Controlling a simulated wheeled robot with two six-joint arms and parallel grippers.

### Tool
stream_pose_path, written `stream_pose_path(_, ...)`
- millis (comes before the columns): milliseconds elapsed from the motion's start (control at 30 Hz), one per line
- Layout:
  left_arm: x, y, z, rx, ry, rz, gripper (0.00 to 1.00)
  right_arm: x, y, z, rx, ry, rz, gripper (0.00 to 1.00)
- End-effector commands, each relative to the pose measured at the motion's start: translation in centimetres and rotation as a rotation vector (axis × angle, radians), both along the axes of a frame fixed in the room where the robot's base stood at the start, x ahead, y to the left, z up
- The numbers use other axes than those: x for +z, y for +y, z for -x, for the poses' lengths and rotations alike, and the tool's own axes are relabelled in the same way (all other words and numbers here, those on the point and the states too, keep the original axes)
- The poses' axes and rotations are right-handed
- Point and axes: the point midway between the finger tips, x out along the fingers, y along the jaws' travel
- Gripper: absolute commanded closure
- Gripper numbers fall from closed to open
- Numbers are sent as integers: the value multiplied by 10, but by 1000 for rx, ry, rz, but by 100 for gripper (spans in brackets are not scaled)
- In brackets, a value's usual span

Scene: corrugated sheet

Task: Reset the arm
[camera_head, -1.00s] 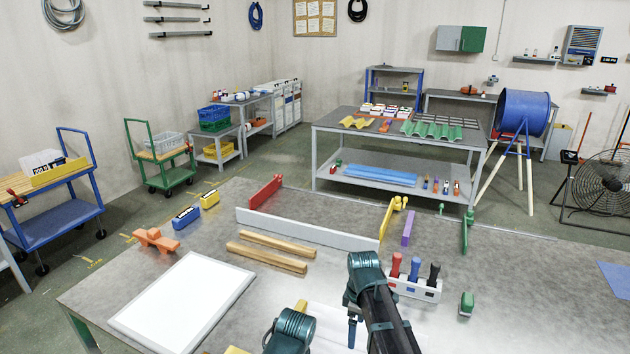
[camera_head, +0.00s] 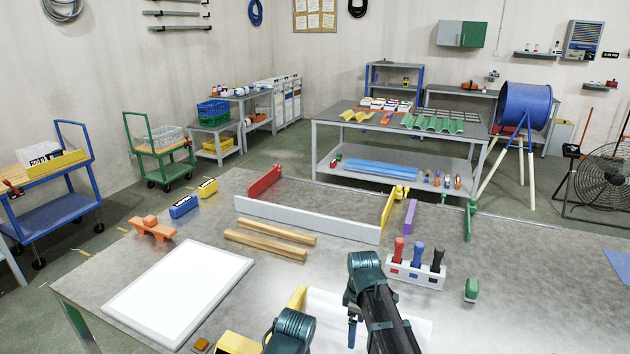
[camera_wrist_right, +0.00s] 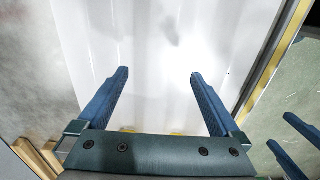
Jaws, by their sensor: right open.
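My right arm comes in at the bottom middle of the head view, with part of its gripper (camera_head: 352,332) pointing down over a white sheet (camera_head: 420,328). In the right wrist view my right gripper (camera_wrist_right: 158,78) is open, its two blue fingers wide apart with nothing between them. The white ridged sheet (camera_wrist_right: 150,40) lies beneath it. My left arm shows at the bottom of the head view, its gripper hidden there. In the wrist view my left gripper (camera_wrist_right: 282,130) shows at the right edge, two blue fingers apart and empty.
A white framed panel (camera_head: 180,290) lies left of my arms. Two wooden strips (camera_head: 270,245) and a grey bar (camera_head: 305,220) lie beyond it. A rack of coloured-handled tools (camera_head: 415,272) and a green block (camera_head: 471,290) stand close right of my right arm. The table's right side is largely clear.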

Motion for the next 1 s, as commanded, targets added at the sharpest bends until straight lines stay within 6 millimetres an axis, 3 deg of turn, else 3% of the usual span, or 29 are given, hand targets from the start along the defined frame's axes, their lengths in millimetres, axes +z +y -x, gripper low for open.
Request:
stream_pose_path(33, -14, 0, 0, 0, 0, 0, 29, -14, 0, 0, 0, 0, 0, 0)
stream_pose_path(100, -22, 0, 0, 0, 0, 0, 29, -22, 0, 0, 0, 0, 0, 0)
stream_pose_path(433, -55, 0, 0, 0, 0, 0, 29, -55, 0, 0, 0, 0, 0, 0)
stream_pose_path(533, -45, 0, 0, 0, 0, 0, 29, -45, -13, 6, -4, 0, 0, 0)
stream_pose_path(1000, 13, 0, 0, 0, 0, 0, 29, 13, -11, 5, 0, 0, 0, 0)
